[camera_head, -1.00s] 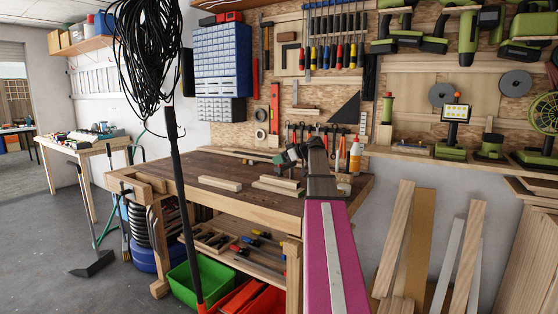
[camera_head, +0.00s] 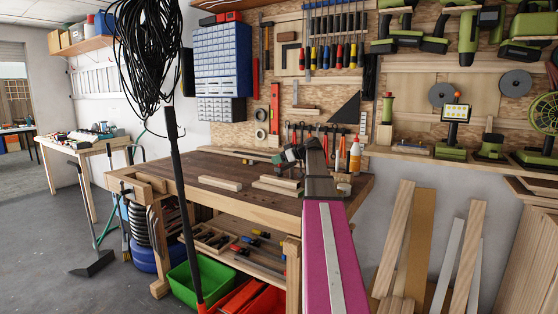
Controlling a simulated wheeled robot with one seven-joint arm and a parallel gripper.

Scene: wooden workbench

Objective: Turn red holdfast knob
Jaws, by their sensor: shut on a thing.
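My arm, magenta with a grey stripe, reaches over the right end of the wooden workbench (camera_head: 170,182). My gripper (camera_head: 281,161) is small and dark at the arm's far end, low over the back right of the benchtop. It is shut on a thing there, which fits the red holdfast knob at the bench. The knob itself cannot be made out, as the gripper and wrist cover that spot. The fingers are too small to see in detail.
Pale wooden blocks (camera_head: 220,183) lie on the benchtop in front of the gripper. A white and orange bottle (camera_head: 355,156) stands at the back right. Pliers and screwdrivers hang on the pegboard behind. The bench's left half is mostly clear.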

